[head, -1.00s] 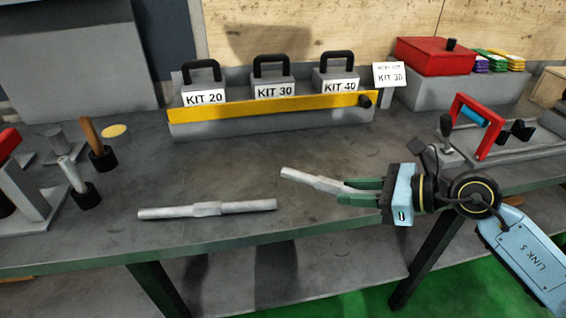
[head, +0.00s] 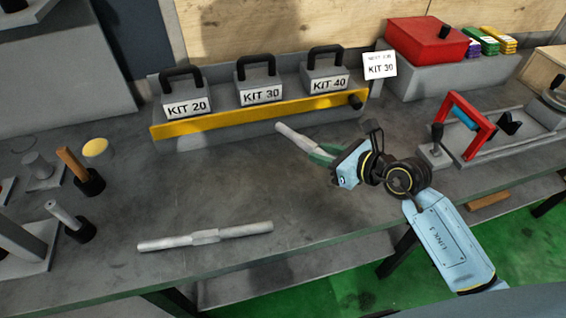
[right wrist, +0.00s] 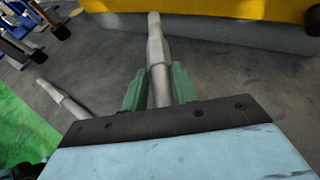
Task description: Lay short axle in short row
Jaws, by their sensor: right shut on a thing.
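A grey stepped axle (head: 298,140) is held in my right gripper (head: 322,154), which is shut on one end of it. In the right wrist view the held axle (right wrist: 156,45) points away between the two green fingers (right wrist: 159,88). Its far end is near the yellow-fronted kit rack. A second grey axle (head: 205,237) lies on the bench near the front edge; it also shows in the right wrist view (right wrist: 62,98). I cannot tell from the pictures where the short row is. My left gripper is not in view.
The kit rack (head: 215,125) holds boxes KIT 20, KIT 30 and KIT 40. A sign (head: 380,66) reads KIT 30. A red box (head: 425,42) stands at the back right, a red-framed fixture (head: 470,125) at right. Upright handled tools (head: 75,170) stand at left.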

